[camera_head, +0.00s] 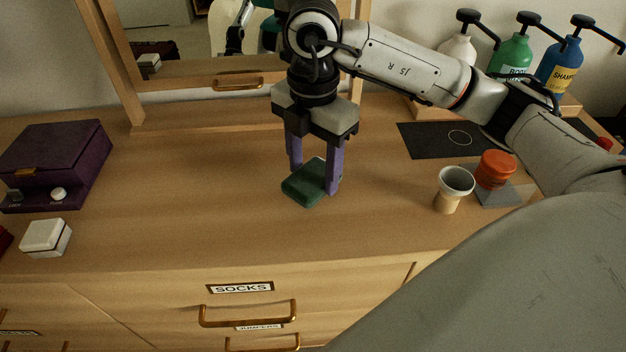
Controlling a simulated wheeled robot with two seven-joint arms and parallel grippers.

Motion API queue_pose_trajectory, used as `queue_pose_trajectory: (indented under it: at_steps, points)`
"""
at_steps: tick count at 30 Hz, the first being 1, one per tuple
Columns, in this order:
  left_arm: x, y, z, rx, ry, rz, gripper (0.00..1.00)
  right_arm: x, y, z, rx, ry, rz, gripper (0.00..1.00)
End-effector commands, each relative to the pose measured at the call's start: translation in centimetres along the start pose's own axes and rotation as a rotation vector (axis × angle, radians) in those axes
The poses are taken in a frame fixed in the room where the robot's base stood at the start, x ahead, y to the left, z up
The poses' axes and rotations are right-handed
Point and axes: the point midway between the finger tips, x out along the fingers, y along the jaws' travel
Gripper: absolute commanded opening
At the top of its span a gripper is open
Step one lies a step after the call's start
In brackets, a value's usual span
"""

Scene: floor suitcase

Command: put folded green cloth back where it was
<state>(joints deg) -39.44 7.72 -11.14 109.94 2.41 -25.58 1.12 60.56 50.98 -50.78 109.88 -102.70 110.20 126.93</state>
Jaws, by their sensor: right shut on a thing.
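The folded green cloth (305,187) is a small, dark green block near the middle of the wooden dresser top. My right gripper (315,178) points down from above, with its purple fingers on either side of the cloth, and is shut on it. The cloth is at or just above the dresser top; I cannot tell whether it touches. My left gripper is not in view.
A purple box (55,160) and a small white box (46,237) stand at left. A cup (453,188) and an orange-lidded item (495,170) stand at right, before a dark mat (430,141). Pump bottles (510,54) and a mirror (190,100) are behind. The front middle is clear.

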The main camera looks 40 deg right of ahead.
Motion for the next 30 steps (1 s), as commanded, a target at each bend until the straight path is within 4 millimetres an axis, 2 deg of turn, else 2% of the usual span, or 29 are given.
queue_pose_trajectory:
  at_steps: [6, 12, 13, 16, 26, 30]
  points:
    - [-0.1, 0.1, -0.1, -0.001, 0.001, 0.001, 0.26, 3.0, -0.1, 0.0, -0.001, 0.000, -0.004, 0.36]
    - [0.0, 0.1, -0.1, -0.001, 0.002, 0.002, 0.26, 3.4, 0.0, 0.0, -0.001, 0.000, 0.000, 0.36]
    - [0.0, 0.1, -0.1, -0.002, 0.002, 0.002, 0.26, 3.4, -0.1, 0.0, -0.002, 0.000, -0.001, 0.56]
    - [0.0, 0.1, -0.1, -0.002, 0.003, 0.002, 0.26, 3.4, -0.1, 0.0, -0.002, 0.000, -0.001, 0.72]
    - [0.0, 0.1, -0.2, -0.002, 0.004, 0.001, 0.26, 3.1, 0.0, -0.1, -0.002, 0.000, 0.001, 0.73]
    - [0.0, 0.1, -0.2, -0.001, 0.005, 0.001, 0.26, 1.6, 0.1, -0.1, -0.002, 0.000, 0.004, 0.73]
